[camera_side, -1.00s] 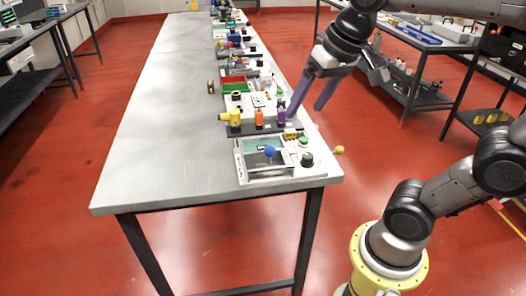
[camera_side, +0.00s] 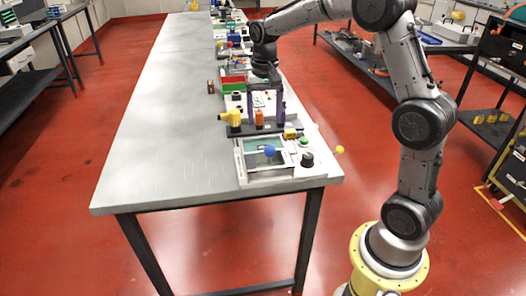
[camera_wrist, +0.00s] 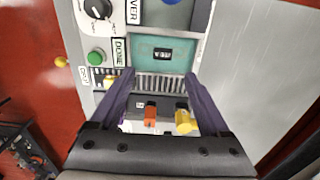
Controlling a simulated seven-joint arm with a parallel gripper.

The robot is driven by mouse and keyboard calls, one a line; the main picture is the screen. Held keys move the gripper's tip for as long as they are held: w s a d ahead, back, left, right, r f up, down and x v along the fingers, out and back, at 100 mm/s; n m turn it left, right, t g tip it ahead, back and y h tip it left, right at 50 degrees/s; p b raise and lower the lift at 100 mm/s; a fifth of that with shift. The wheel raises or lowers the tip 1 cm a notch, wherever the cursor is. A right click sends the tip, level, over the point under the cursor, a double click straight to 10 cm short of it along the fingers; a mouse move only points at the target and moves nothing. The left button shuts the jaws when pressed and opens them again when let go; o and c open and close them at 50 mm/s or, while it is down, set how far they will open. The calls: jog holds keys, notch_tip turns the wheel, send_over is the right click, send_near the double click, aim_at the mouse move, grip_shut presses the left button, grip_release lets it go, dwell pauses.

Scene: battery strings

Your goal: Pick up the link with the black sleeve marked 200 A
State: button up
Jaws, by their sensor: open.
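My gripper (camera_side: 266,108) is over the near right part of the bench, its fingers pointing down and spread apart with nothing seen between them.
The bench's left side (camera_side: 160,130) is clear.

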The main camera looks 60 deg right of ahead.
send_over(263, 146)
jog(key=f, duration=0.5)
jog(key=shift+s, duration=0.2)
jog(key=f, duration=0.5)
jog(key=shift+w, duration=0.3)
grip_shut()
